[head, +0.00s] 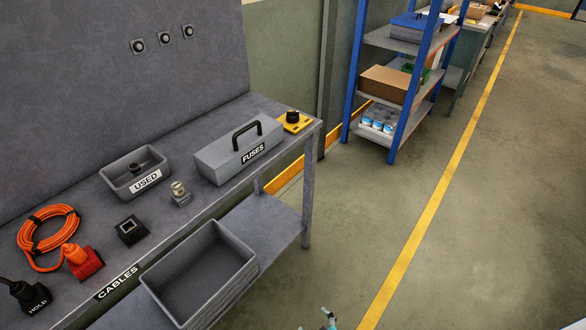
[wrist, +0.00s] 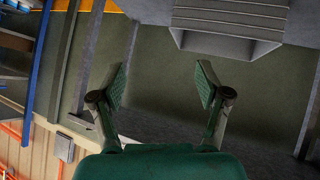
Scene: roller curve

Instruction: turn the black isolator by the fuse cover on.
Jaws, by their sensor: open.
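The black isolator (head: 292,116) is a round black knob on a yellow plate at the right end of the grey bench in the head view. The fuse cover (head: 238,158), a grey box with a black handle and a FUSES label, stands just left of it. My gripper (wrist: 161,84) is open and empty in the wrist view. In the head view only its tips (head: 329,319) show at the bottom edge, well away from the isolator. The isolator is not seen in the wrist view. The exact angle of its knob is too small to tell.
On the bench (head: 78,203) are a USED tray (head: 119,181), an orange cable (head: 36,247), a red plug (head: 88,263) and a small black socket (head: 131,231). A grey bin (head: 181,284) sits on the lower shelf. A blue rack (head: 352,75) stands behind; the floor at right is clear.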

